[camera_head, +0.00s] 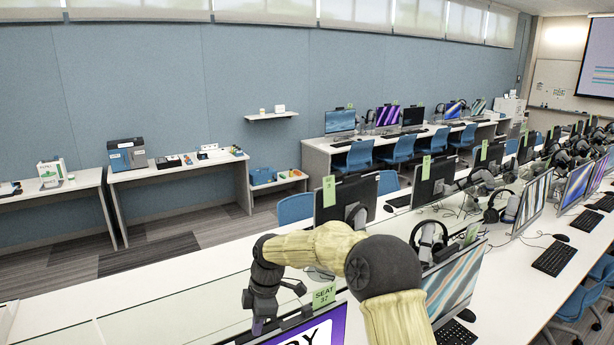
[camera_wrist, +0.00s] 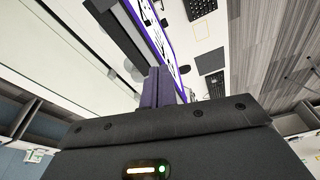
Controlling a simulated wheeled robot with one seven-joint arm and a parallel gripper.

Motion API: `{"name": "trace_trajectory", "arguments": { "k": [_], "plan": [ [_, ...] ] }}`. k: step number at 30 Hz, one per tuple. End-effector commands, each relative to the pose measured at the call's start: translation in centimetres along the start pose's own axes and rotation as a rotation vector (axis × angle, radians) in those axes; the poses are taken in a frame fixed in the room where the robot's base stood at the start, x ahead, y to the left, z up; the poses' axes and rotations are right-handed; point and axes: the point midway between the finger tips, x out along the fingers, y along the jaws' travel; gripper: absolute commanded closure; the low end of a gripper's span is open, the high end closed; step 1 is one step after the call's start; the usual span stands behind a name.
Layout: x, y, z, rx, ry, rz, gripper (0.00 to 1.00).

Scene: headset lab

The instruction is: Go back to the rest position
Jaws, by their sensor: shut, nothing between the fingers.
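My gripper (camera_head: 258,326) hangs at the end of my bent arm in the head view, pointing down at the left end of a monitor with a purple screen (camera_head: 318,332). A green seat tag (camera_head: 324,296) stands on that monitor's top edge, just right of my gripper. In the wrist view my gripper's fingers (camera_wrist: 163,86) are together with nothing between them. The purple screen (camera_wrist: 150,28) runs close beyond the fingertips there; I cannot tell whether they touch it.
The long white desk (camera_head: 120,300) has a clear glossy stretch left of my arm. A headset (camera_head: 428,238) and another monitor (camera_head: 455,285) stand close to my arm's right. Side tables (camera_head: 180,172) line the blue wall. Open carpet (camera_head: 150,250) lies between.

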Motion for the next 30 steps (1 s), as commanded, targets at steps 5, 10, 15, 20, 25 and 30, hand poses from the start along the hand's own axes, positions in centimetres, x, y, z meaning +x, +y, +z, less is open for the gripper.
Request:
{"name": "trace_trajectory", "arguments": {
  "k": [5, 10, 15, 20, 25, 30],
  "plan": [
    [0.6, -2.1, 2.5, 0.163, -0.04, 0.03, 1.0],
    [1.3, -5.5, 6.3, 0.418, -0.085, 0.082, 1.0],
    [1.9, -10.5, 11.1, 0.768, -0.113, 0.167, 1.0],
    [2.7, -16.1, 15.3, 1.115, -0.106, 0.257, 1.0],
    [4.2, -22.8, 18.8, 1.492, -0.059, 0.355, 1.0],
    [5.5, -27.8, 20.4, 1.774, 0.004, 0.422, 1.0]
  ]
}}
